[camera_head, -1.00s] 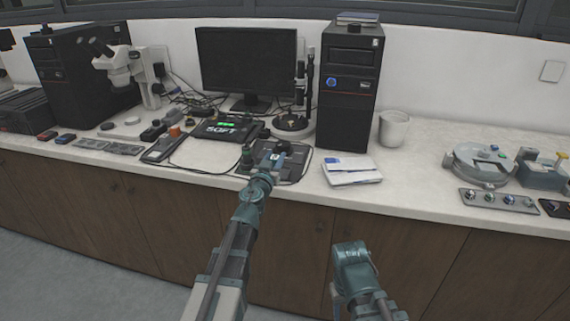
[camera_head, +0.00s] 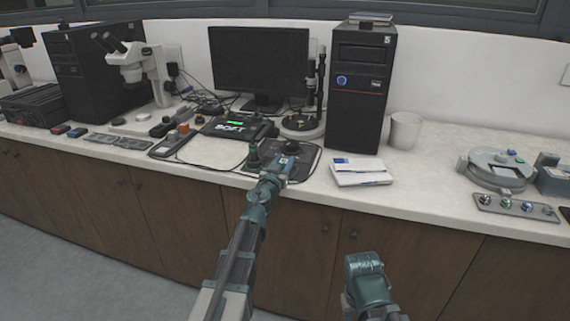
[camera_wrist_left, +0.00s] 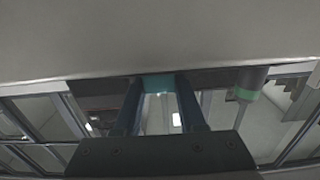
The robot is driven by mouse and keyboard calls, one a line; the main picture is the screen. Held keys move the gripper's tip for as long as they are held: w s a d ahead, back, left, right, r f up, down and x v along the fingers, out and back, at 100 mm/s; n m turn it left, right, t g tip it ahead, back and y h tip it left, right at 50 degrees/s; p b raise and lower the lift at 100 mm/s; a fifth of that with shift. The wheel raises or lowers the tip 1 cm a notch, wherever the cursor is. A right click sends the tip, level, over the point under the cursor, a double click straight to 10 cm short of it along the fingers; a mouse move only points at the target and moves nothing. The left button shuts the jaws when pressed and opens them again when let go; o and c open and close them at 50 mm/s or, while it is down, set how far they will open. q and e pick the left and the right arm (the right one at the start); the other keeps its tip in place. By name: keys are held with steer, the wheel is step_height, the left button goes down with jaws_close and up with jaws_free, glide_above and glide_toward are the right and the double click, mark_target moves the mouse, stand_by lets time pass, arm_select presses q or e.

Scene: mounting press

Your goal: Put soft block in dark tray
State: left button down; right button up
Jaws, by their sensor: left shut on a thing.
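A dark tray (camera_head: 238,128) with a SOFT label on its front and a bright green strip on top lies on the counter before the monitor. My left gripper (camera_head: 288,151) is right of that tray and nearer the counter edge, over a dark mat. In the left wrist view my left gripper (camera_wrist_left: 159,88) has its two fingers on either side of a small teal piece (camera_wrist_left: 158,84), shut on it. I cannot tell for sure that this piece is the soft block. My right arm shows at the bottom, but its fingers do not.
A dark mat (camera_head: 305,170) lies beneath my left gripper. A computer tower (camera_head: 360,90) and monitor (camera_head: 258,65) rise at the back.

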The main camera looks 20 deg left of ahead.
arm_select(q)
steer(key=shift+f, duration=0.2)
steer(key=shift+c, duration=2.4)
jaws_free()
steer(key=shift+r, duration=0.2)
steer(key=shift+s, duration=0.15)
steer(key=s, duration=1.1)
steer(key=shift+s+a, duration=0.15)
steer(key=shift+s, duration=0.2)
